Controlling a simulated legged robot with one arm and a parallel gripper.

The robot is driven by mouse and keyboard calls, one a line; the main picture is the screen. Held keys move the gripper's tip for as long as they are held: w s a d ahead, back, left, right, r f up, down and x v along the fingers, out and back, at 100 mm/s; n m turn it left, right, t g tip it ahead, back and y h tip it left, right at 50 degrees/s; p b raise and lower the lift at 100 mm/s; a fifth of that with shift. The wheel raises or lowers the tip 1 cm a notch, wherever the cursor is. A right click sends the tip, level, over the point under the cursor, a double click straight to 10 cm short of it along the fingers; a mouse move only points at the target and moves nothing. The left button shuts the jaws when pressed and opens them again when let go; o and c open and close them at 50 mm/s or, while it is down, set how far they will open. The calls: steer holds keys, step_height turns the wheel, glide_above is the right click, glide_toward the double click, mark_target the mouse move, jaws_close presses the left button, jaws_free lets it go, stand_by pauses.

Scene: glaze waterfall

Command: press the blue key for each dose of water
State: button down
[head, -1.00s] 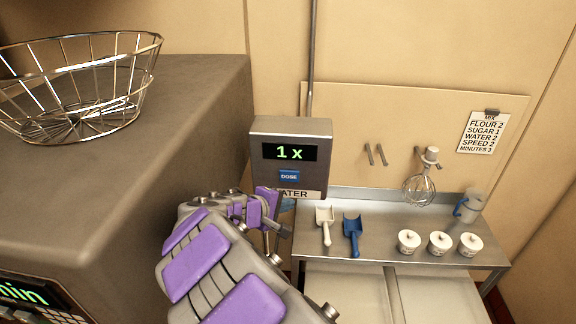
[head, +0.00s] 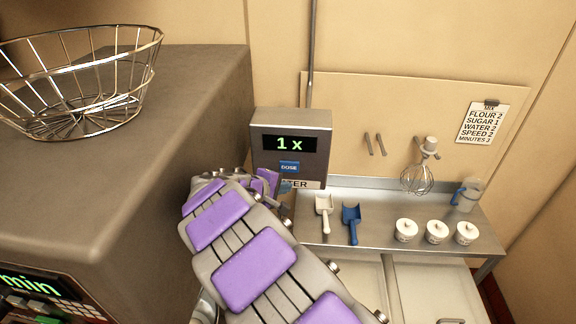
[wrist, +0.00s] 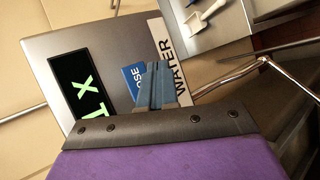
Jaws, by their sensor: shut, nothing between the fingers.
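The water dispenser (head: 318,150) is a grey metal box on the wall, with a green "1x" display (head: 290,144). Its blue DOSE key (head: 289,167) sits under the display, above the "WATER" label (head: 309,184). My gripper (head: 287,186) is just below the key, and my arm hides part of the label. In the wrist view the shut blue-grey fingers (wrist: 156,82) point at the dispenser's face and overlap part of the key (wrist: 134,76). I cannot tell whether they touch it. The fingers are empty.
A recipe card (head: 483,122) on the wall reads "WATER 2". A steel table (head: 380,236) carries a white scoop (head: 325,212), a blue scoop (head: 351,222), three white pots (head: 436,232) and a jug (head: 467,195). A wire basket (head: 75,85) stands on the grey machine (head: 180,110) at left.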

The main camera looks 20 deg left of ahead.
mark_target(293, 171)
steer(key=w, duration=0.2)
steer(key=w+a+p, duration=0.1)
steer(key=w, duration=0.2)
steer(key=shift+p, duration=0.3)
steer(key=shift+w, duration=0.1)
stand_by(1.8)
steer(key=shift+w+r, duration=0.1)
steer(key=shift+w, duration=0.1)
steer(key=shift+w+a, duration=0.2)
steer(key=shift+w, duration=0.25)
stand_by(0.8)
stand_by(0.3)
steer(key=shift+s+d+b, duration=0.2)
steer(key=shift+s+b, duration=0.25)
steer(key=shift+s, duration=0.45)
steer(key=shift+s, duration=0.1)
